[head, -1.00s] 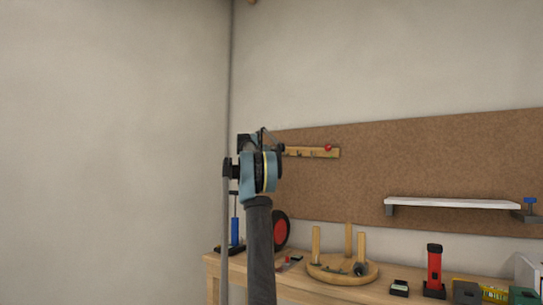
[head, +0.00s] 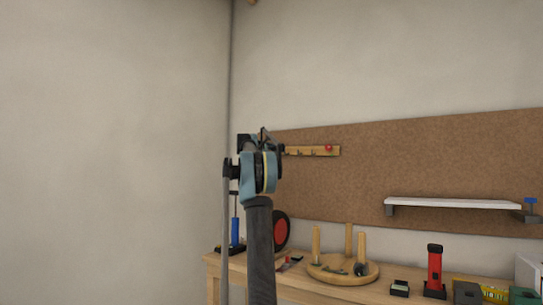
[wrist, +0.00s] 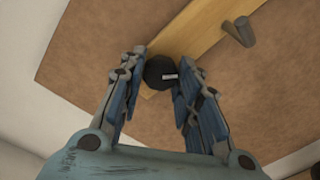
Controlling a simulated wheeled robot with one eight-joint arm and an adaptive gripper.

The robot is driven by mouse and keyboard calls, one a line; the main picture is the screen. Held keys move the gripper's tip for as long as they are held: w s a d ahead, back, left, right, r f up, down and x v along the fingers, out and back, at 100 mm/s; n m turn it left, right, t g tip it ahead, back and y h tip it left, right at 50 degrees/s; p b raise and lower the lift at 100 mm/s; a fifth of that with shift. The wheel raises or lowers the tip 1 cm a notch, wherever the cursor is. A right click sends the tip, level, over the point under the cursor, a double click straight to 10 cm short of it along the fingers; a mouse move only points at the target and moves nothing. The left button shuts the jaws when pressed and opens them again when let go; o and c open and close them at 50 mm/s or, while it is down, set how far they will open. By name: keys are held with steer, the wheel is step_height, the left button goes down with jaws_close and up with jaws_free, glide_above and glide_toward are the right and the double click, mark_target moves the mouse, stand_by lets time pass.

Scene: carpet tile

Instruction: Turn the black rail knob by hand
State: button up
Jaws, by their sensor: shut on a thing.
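The black rail knob (wrist: 158,70) is a dark round knob with a pale mark on its face. It sits at the end of the wooden rail (wrist: 205,32) in the wrist view. My gripper (wrist: 160,74) has its two blue-padded fingers on either side of the knob and is shut on it. The black knob is hidden behind my arm there.
Below stands a wooden bench (head: 297,290) with a round pegged base (head: 342,277), a red torch (head: 434,268) and several other items. A white shelf (head: 452,204) is on the board at right.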

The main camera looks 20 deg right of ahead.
steer(key=shift+m, duration=1.3)
steer(key=shift+m, duration=0.3)
steer(key=o, duration=1)
steer(key=shift+d, duration=0.1)
steer(key=shift+o, duration=0.2)
steer(key=v, duration=1.2)
